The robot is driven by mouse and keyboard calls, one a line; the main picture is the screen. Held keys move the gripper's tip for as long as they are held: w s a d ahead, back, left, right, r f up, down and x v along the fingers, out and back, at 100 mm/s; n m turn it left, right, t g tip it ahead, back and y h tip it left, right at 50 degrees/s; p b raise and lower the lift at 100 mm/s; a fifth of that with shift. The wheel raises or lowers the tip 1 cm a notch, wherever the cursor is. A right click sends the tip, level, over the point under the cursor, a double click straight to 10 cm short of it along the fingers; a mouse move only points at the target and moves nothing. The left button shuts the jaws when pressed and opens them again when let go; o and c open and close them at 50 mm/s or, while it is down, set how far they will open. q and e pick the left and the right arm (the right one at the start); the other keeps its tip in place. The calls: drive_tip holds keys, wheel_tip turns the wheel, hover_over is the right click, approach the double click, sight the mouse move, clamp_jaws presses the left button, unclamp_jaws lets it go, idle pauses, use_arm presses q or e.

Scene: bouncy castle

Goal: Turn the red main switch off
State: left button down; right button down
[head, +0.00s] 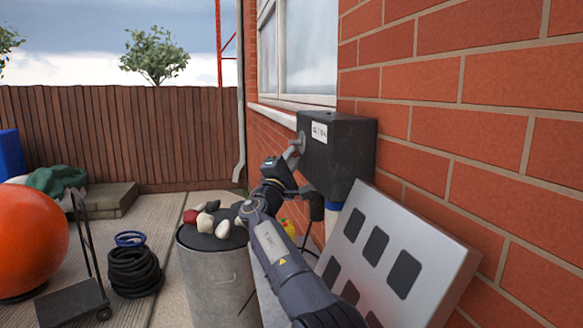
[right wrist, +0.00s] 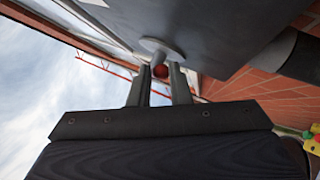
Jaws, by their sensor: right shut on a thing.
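The dark switch box (head: 345,155) is fixed to the brick wall, with a white label on its front. A grey round switch base stands out from the box front, and it also shows in the right wrist view (right wrist: 158,46). The red main switch (right wrist: 160,71) sits on this base, between the fingertips of my right gripper (right wrist: 157,84). In the head view my right gripper (head: 293,153) reaches up to the front of the box and is shut on the switch. My left gripper is not in view.
A grey panel with dark rectangles (head: 418,245) leans below the box, close to my right arm. A metal bin (head: 215,275) with stones on its lid stands left of the arm. An orange ball (head: 28,240), trolley (head: 75,300) and black coil (head: 135,272) are farther left.

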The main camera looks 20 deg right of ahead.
drive_tip(key=shift+w+f+m+h, duration=0.15)
drive_tip(key=shift+f+m+h, duration=0.05)
drive_tip(key=shift+m+h, duration=0.1)
drive_tip(key=c, duration=1.3)
unclamp_jaws()
drive_tip(key=shift+c, duration=0.2)
drive_tip(key=b+v, duration=0.6)
drive_tip(key=v, duration=0.2)
